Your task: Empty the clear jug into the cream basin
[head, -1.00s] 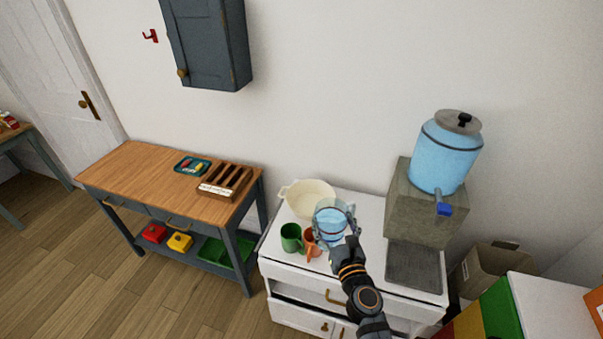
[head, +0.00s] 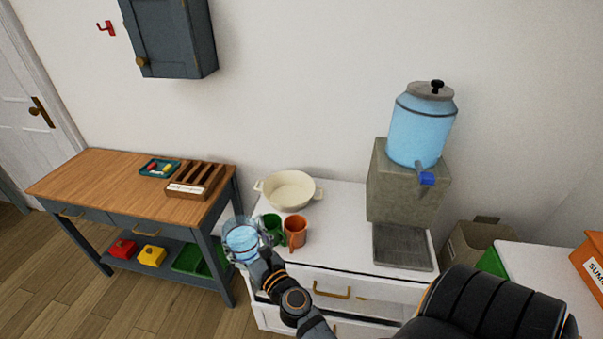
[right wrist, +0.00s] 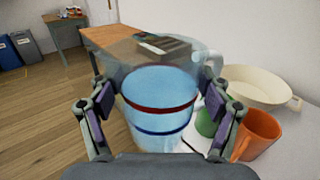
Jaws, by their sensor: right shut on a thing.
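The clear jug (head: 242,238) holds blue water and is in my right gripper (head: 250,245), which is shut on it. In the right wrist view the jug (right wrist: 160,100) stands between the two fingers, looks upright, and shows a red and a blue band. It is off the front left edge of the white counter. The cream basin (head: 290,190) with two handles sits at the counter's back left, behind and right of the jug; it also shows in the right wrist view (right wrist: 258,88). Its visible inside looks empty. My left gripper is not in view.
A green mug (head: 272,226) and an orange mug (head: 296,232) stand on the counter (head: 340,225) between jug and basin. A blue water dispenser (head: 422,130) on a grey block is at the right. A wooden table (head: 115,175) stands left.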

